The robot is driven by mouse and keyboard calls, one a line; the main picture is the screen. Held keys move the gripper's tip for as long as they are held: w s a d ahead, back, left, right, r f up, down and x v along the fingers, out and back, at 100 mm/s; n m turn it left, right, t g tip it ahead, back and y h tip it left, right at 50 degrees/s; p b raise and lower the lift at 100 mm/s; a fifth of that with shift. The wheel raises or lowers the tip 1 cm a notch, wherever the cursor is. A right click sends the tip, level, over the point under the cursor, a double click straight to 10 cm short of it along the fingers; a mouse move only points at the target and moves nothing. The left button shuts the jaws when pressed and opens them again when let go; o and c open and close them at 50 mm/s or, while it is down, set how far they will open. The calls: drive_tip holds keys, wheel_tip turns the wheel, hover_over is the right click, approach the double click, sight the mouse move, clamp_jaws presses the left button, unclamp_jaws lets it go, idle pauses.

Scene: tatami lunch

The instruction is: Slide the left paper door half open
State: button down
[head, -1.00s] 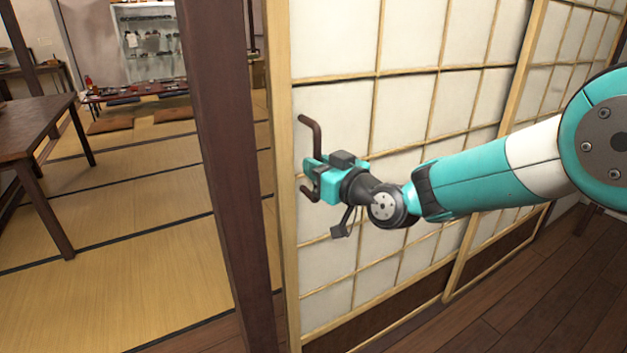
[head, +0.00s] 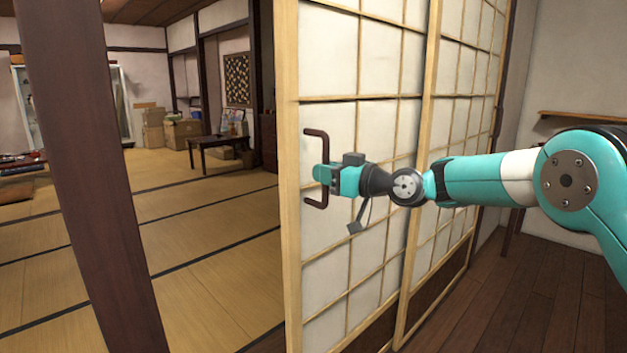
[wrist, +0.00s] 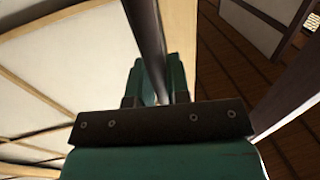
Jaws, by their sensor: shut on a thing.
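The paper door (head: 330,240) is a light wood lattice with white panels, standing upright in the head view. A dark brown bar handle (head: 317,140) is mounted near its left edge. My gripper (head: 322,174) is teal and closed around the upright part of this handle. In the wrist view the handle (wrist: 147,35) runs down between the two teal fingers of my gripper (wrist: 158,80). A gap to the tatami room is open between the door's left edge and a dark post (head: 85,150).
A second lattice panel (head: 465,100) stands behind the door to the right. Through the opening, tatami floor (head: 200,230) lies clear. Cardboard boxes (head: 180,132) and a low dark table (head: 217,143) stand at the back. Dark plank floor (head: 500,300) lies at the right.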

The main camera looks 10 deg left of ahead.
drive_tip(key=shift+w+d, duration=0.1)
drive_tip(key=shift+w, duration=0.1)
drive_tip(key=c, duration=1.1)
unclamp_jaws()
drive_tip(key=b+v, duration=0.2)
drive_tip(key=v, duration=1.5)
drive_tip(key=shift+d, duration=0.2)
drive_tip(key=shift+s+r, duration=0.1)
drive_tip(key=shift+s, duration=0.1)
